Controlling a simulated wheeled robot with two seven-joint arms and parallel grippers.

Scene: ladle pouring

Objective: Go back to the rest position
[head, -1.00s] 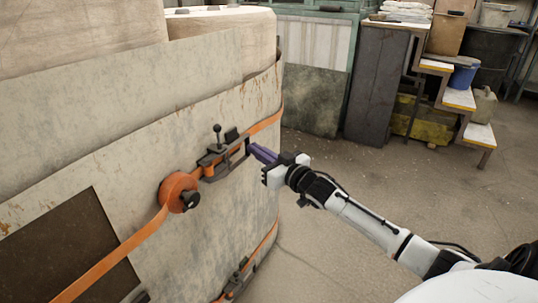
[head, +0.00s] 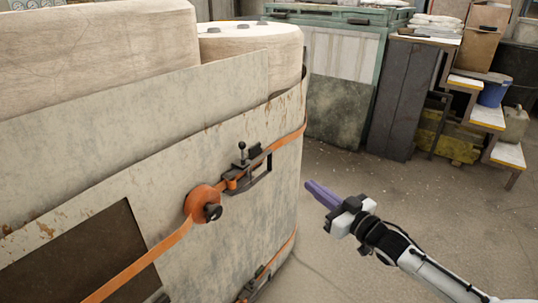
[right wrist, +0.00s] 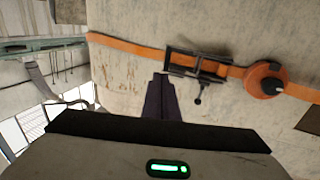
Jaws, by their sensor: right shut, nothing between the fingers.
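My right gripper (head: 322,195), with purple fingers, is shut and empty. In the head view it hangs in free air to the right of the large grey ladle (head: 225,170), apart from it. The ladle's side carries an orange strap (head: 285,142) with a dark metal buckle (head: 250,170) and an orange reel (head: 203,203). In the right wrist view the shut fingers (right wrist: 160,80) point towards the wall, with the buckle (right wrist: 197,65) just right of their tips and the reel (right wrist: 265,80) further right. My left gripper is not in view.
A dark cabinet (head: 402,95) and a green-framed cabinet (head: 340,85) stand at the back. White-topped steps (head: 488,117) with a blue bucket (head: 492,93) stand at the back right. A second strap fitting (head: 252,287) sits low on the ladle. The floor (head: 440,205) around my right arm is clear.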

